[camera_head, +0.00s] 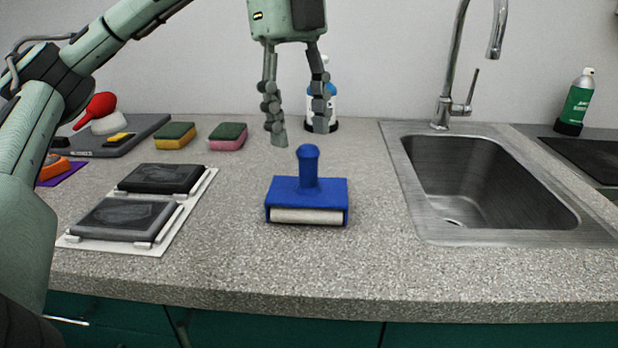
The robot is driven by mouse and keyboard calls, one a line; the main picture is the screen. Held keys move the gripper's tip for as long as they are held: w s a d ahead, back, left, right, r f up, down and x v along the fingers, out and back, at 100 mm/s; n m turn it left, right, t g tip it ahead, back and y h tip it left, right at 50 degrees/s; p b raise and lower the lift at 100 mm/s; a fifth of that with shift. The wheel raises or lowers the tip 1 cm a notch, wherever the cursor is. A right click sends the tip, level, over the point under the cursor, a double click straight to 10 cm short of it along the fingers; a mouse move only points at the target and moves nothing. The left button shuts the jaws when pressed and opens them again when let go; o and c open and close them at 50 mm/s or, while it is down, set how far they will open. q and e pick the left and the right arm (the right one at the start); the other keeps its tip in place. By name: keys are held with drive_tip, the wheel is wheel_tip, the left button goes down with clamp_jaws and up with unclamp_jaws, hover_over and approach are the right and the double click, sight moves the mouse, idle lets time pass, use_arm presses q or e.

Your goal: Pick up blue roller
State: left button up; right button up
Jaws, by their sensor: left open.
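The blue roller (309,188) stands on the speckled grey counter, left of the sink. Its knob-like handle points up and its pale roller faces the front. My left gripper (301,138) comes in from above, fingers pointing down and spread apart. It is open and empty. In the picture its fingertips are just above and to either side of the top of the handle, and they do not appear to touch it. The exact gap in depth is hard to tell. My right gripper is not in view.
A metal sink (490,185) with a tall faucet (455,85) is at the right. Two dark pads on a white tray (85,242) lie at the left. Sponges (228,137) and a bottle (330,100) stand behind. A green spray can (577,100) is far right. Counter around the roller is clear.

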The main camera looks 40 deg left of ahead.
sight(306, 146)
use_arm(q)
drive_tip(key=shift+s+d+f, duration=0.1)
drive_tip(key=shift+d+f, duration=0.1)
drive_tip(key=shift+f, duration=0.6)
drive_tip(key=f, duration=0.2)
drive_tip(key=d+f, duration=0.1)
drive_tip(key=f, duration=0.1)
drive_tip(key=shift+f, duration=0.4)
drive_tip(key=shift+c, duration=0.6)
clamp_jaws()
